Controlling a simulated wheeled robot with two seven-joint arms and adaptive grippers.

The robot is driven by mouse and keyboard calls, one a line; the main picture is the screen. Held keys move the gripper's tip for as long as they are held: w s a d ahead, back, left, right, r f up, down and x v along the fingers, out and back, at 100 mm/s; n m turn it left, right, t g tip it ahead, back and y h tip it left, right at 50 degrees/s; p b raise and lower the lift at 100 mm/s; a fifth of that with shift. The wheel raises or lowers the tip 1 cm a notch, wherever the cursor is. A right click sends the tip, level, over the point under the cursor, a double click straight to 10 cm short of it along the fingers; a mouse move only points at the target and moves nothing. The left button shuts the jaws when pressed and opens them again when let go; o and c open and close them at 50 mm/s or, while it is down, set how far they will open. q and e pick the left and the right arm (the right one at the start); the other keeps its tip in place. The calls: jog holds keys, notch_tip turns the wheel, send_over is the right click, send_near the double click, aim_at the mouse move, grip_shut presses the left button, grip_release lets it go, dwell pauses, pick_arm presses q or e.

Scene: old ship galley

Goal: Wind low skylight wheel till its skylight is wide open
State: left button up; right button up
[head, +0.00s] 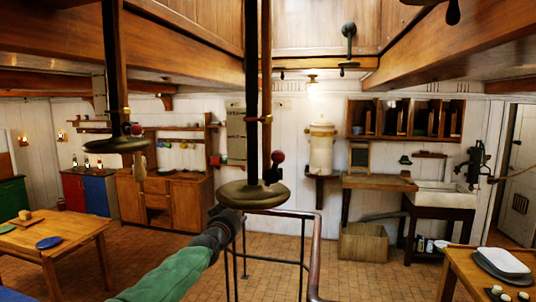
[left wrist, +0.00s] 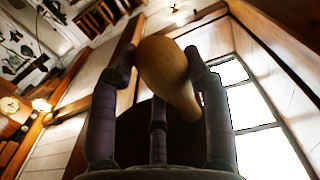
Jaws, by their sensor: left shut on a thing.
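The nearer, lower wheel (head: 236,194) is a flat brass-coloured disc on a dark vertical shaft in the middle of the head view. A dark red knob stands at its right side. My left gripper (head: 222,214) is at the underside of its front left rim. In the left wrist view my left gripper (left wrist: 160,82) is shut on a pear-shaped wooden handle (left wrist: 165,65), with fingers on both sides. The handle's join to the wheel is hidden. Bright window panes (left wrist: 248,122) show up beyond the fingers; I cannot tell how far any skylight stands open. My right gripper is not in view.
A second wheel (head: 115,146) hangs on its own shaft to the left. A thin metal railing (head: 284,213) stands just beyond the lower wheel. A wooden table (head: 62,235) is at left, and another (head: 462,268) at right. Tiled floor between is mostly clear.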

pick_arm(q)
jog(key=shift+s+a+r, duration=0.35)
jog(key=shift+a+r, duration=0.15)
jog(key=shift+a, duration=0.05)
jog(key=d+v, duration=0.2)
jog(key=v, duration=0.8)
jog(key=shift+s+f, duration=0.15)
jog(key=shift+s, duration=0.3)
jog(key=s+d+p, duration=0.3)
jog(key=d+p, duration=0.1)
jog(key=p, duration=0.1)
jog(key=shift+s, duration=0.2)
jog(key=shift+d+f, duration=0.1)
jog(key=shift+f, duration=0.1)
jog(key=shift+s+f, duration=0.1)
